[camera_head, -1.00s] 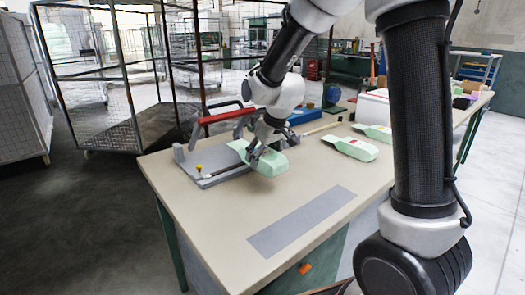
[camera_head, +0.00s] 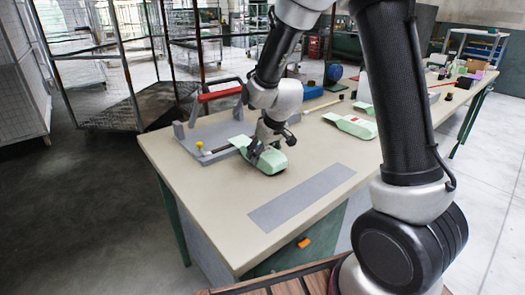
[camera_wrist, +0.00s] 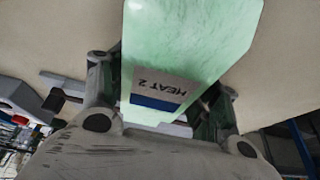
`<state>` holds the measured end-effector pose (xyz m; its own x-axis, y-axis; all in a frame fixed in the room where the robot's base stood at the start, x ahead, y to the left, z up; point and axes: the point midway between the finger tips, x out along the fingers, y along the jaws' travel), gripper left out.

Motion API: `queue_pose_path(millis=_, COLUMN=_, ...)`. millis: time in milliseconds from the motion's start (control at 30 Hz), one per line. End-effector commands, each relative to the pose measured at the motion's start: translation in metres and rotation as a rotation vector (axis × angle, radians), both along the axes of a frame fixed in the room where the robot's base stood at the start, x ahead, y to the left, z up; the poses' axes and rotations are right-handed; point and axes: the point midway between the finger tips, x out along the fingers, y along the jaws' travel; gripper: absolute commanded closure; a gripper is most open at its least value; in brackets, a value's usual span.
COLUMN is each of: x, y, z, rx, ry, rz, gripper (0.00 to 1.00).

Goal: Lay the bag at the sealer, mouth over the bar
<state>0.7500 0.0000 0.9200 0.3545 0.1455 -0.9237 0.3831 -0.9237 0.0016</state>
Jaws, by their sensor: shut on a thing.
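My gripper (camera_head: 266,146) is shut on a pale green bag (camera_head: 272,161) at the near side of the sealer. The bag's flat end reaches left onto the sealer's grey base (camera_head: 215,132); whether it rests there or hovers just above, I cannot tell. The sealer's red-handled arm (camera_head: 220,94) is raised. In the wrist view the bag (camera_wrist: 190,40) lies between both fingers, and a label reading "HEAT 2" (camera_wrist: 158,88) shows past the palm. The bag's mouth is partly hidden by my gripper in the head view.
Another green bag (camera_head: 350,125) with a red and white label lies to the right on the table (camera_head: 210,200). A grey strip (camera_head: 302,197) marks the front of the table. A blue spool (camera_head: 334,73) stands behind. The table's left front is clear.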

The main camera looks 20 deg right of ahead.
Motion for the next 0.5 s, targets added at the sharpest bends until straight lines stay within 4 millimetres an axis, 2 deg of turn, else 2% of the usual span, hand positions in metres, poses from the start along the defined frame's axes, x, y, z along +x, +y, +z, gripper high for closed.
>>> queue_pose_path(millis=133, x=0.0000, y=0.0000, z=0.0001, rx=0.000, ry=0.000, rz=0.000, gripper=0.62)
queue_pose_path(millis=167, x=0.0000, y=0.0000, z=0.0001, rx=0.000, ry=0.000, rz=0.000, gripper=0.33)
queue_pose_path(millis=267, x=0.0000, y=0.0000, z=0.0001, rx=0.000, ry=0.000, rz=0.000, gripper=0.14)
queue_pose_path(millis=500, x=0.0000, y=0.0000, z=0.0001, rx=0.000, ry=0.000, rz=-0.001, gripper=0.13)
